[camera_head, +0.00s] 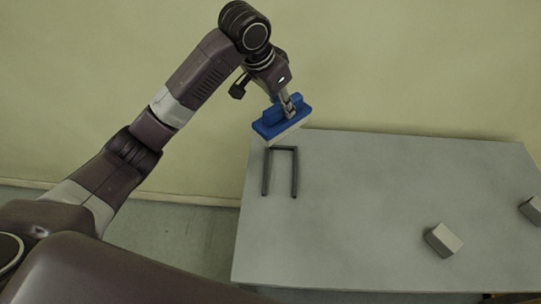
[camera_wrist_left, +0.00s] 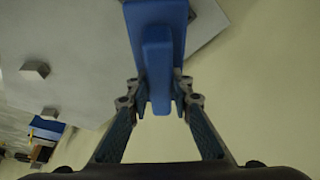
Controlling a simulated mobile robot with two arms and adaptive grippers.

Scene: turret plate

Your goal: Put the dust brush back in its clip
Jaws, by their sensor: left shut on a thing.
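The dust brush (camera_head: 281,121) has a blue body and handle with pale bristles below. My left gripper (camera_head: 287,104) is shut on the brush and holds it over the far left edge of the grey table. In the left wrist view the blue brush (camera_wrist_left: 157,45) sits between the fingers of the left gripper (camera_wrist_left: 160,95). A dark, U-shaped clip (camera_head: 281,172) with two long prongs is on the table, just below the brush in the head view. Whether the brush touches the clip cannot be told. My right gripper is not in view.
The grey table (camera_head: 350,220) has a small grey block (camera_head: 443,240) near its front right and another block (camera_head: 532,210) at its right edge. The middle of the table is clear. A pale wall (camera_head: 400,60) stands behind.

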